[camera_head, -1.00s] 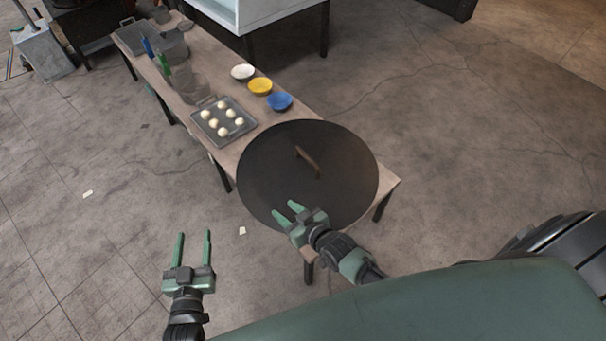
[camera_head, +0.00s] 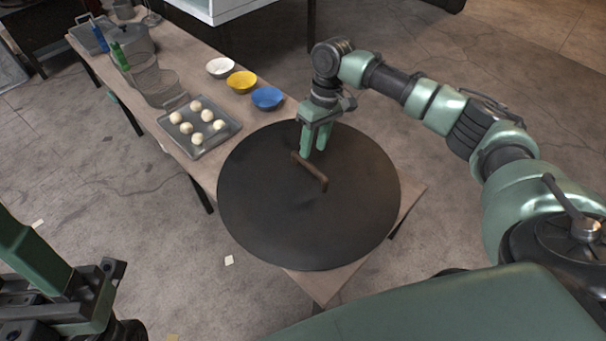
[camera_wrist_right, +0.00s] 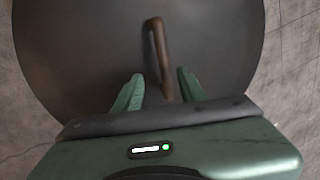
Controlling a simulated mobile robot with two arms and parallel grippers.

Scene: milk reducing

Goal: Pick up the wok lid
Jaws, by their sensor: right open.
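The wok lid (camera_head: 270,215) is a large dark round disc lying at the near end of the wooden table, overhanging its edges. Its brown bar handle (camera_head: 316,178) stands up near the middle. My right gripper (camera_head: 314,150) is open, pointing down over the lid at the far end of the handle. In the right wrist view the handle (camera_wrist_right: 158,45) runs between the two green fingers of the right gripper (camera_wrist_right: 160,82), with gaps on both sides. My left gripper (camera_head: 50,270) is at the lower left, partly cut off and away from the lid; its opening is unclear.
A tray (camera_head: 228,138) with several pale dough balls and white (camera_head: 220,68), yellow (camera_head: 242,82) and blue (camera_head: 267,98) bowls stand on the table beyond the lid. A clear container (camera_head: 155,82) and pots are farther back. Open floor lies on both sides.

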